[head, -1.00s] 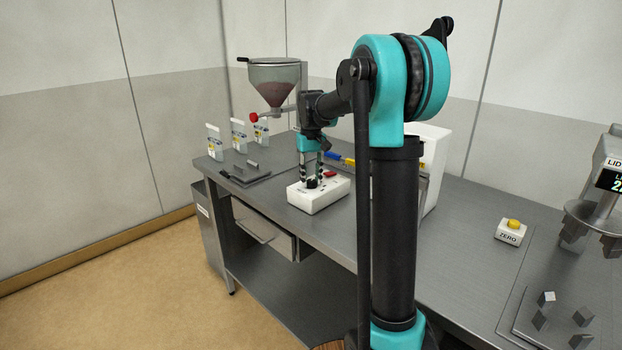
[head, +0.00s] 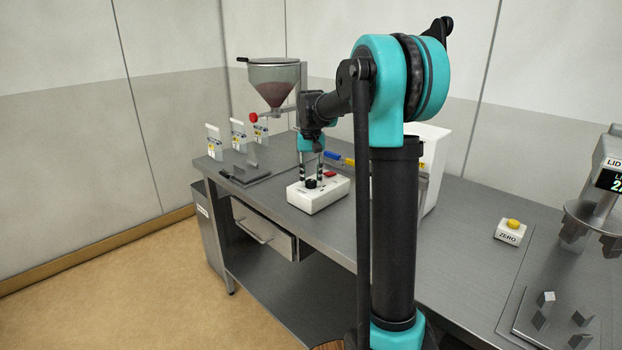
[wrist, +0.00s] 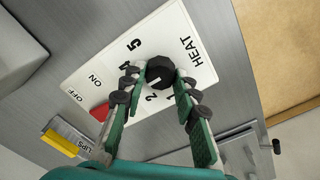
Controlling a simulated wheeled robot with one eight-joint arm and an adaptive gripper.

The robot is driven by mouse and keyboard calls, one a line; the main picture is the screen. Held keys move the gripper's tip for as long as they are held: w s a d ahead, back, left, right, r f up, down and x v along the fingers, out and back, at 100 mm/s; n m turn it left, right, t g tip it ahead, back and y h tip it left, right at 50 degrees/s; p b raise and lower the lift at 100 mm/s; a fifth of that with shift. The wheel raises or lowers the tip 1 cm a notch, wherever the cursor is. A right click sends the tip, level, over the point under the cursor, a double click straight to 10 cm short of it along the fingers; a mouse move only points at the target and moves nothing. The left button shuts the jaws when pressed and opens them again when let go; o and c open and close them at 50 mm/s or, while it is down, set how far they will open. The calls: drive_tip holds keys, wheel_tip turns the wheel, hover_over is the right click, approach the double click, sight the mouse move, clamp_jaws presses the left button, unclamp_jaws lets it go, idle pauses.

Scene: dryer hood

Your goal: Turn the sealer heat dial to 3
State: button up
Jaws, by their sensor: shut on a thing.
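The sealer is a white box (head: 322,197) on the steel bench, with a black heat dial (head: 311,182) and a red part on top. In the wrist view the dial (wrist: 160,72) sits beside the word HEAT, with 1, 2, 4 and 5 readable around it. My gripper (head: 311,172) reaches down over the box. In the wrist view the fingertips (wrist: 159,75) are at either side of the dial, shut on its upper part.
A hopper with a red knob (head: 253,117) stands behind. A white bin (head: 432,170) stands right of the box. A yellow ZERO button (head: 513,225) is farther right.

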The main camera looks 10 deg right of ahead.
sight(311, 180)
drive_tip(key=o, duration=1.2)
drive_tip(key=shift+c, duration=0.2)
drive_tip(key=shift+r, duration=0.1)
wheel_tip(311, 180, up, 12)
